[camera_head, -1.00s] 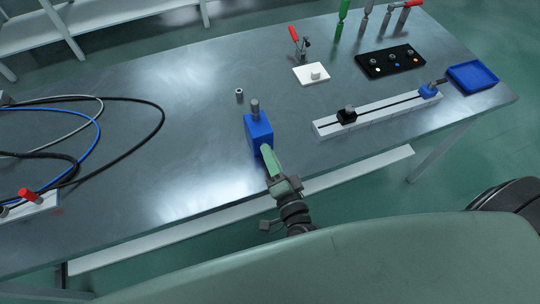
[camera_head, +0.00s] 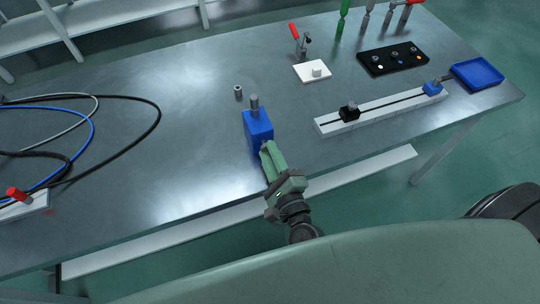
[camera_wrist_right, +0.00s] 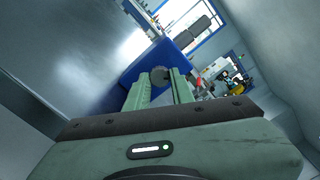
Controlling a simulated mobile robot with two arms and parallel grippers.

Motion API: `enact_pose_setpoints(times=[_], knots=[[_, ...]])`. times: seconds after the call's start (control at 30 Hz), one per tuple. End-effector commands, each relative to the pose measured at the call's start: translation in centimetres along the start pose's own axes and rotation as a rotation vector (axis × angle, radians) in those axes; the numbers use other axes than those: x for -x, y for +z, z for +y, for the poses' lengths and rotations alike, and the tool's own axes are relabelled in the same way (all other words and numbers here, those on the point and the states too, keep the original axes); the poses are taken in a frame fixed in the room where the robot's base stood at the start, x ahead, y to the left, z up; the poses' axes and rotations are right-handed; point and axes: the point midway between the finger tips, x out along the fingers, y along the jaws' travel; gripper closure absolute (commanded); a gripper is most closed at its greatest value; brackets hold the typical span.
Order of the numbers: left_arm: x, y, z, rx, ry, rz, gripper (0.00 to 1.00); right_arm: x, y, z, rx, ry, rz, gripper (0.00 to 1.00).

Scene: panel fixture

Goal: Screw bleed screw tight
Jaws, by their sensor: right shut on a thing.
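A blue block (camera_head: 258,133) stands on the metal bench near its front edge, with a grey cylindrical post (camera_head: 254,101) on top. My right gripper (camera_head: 267,152) reaches the block's near side from the front. In the right wrist view its two green fingers (camera_wrist_right: 161,86) sit either side of a small round grey screw head (camera_wrist_right: 159,75) on the face of the blue block (camera_wrist_right: 140,68). The gripper is shut on this bleed screw. The screw is mostly hidden by the fingers in the head view, and its depth in the block cannot be told. My left gripper is not in view.
A small grey nut-like part (camera_head: 238,92) stands just behind the block. A white rail (camera_head: 380,110) with black and blue sliders, a black panel (camera_head: 393,60) and a blue tray (camera_head: 476,75) are to the right. Cables (camera_head: 120,100) lie on the left.

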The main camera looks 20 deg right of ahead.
Motion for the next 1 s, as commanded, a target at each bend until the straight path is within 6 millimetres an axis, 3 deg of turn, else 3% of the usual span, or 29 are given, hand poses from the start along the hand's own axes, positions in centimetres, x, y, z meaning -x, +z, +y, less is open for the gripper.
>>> enact_pose_setpoints(times=[0.6, 1.0], knots=[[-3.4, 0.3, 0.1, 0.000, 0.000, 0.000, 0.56, 0.1, -0.1, 0.4, -0.550, 0.001, 0.001, 1.00], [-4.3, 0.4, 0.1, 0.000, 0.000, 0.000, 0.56, 0.1, 0.0, 0.3, -0.728, 0.002, 0.002, 1.00]])
